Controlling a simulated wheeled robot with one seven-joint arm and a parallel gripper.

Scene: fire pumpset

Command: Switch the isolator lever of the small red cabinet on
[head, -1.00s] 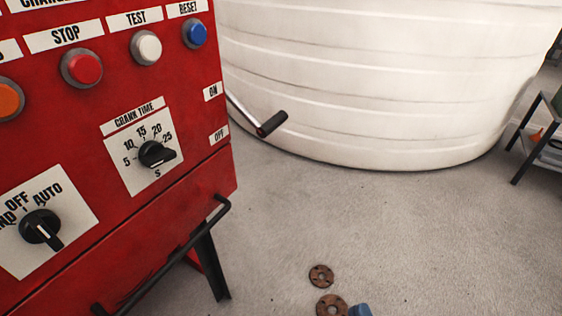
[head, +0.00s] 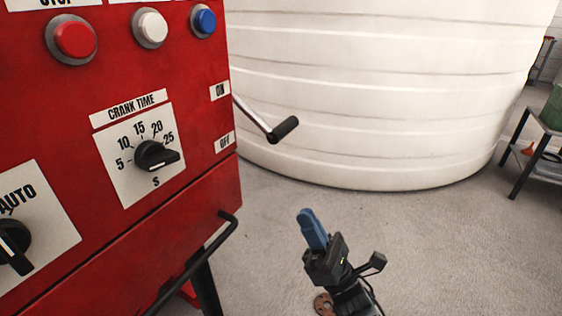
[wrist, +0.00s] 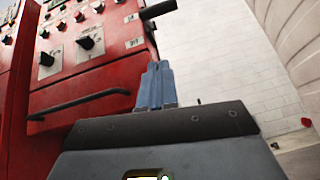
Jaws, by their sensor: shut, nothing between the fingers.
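The small red cabinet (head: 90,240) fills the left of the head view. Its isolator lever (head: 283,130), a metal arm with a black grip, sticks out from the cabinet's right side. The lever slopes down, its grip about level with the OFF label (head: 224,142) and below the ON label (head: 220,91). My gripper (head: 307,214), with blue fingers, is shut and empty. It is below the lever and apart from it in the head view. In the wrist view the fingers (wrist: 155,80) point up, and the black lever grip (wrist: 158,9) shows at the top edge.
A black rail (head: 200,262) runs along the cabinet's lower front. A large white tank (head: 390,100) stands behind the lever. A metal table (head: 540,150) is at the far right. The floor right of the cabinet is open.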

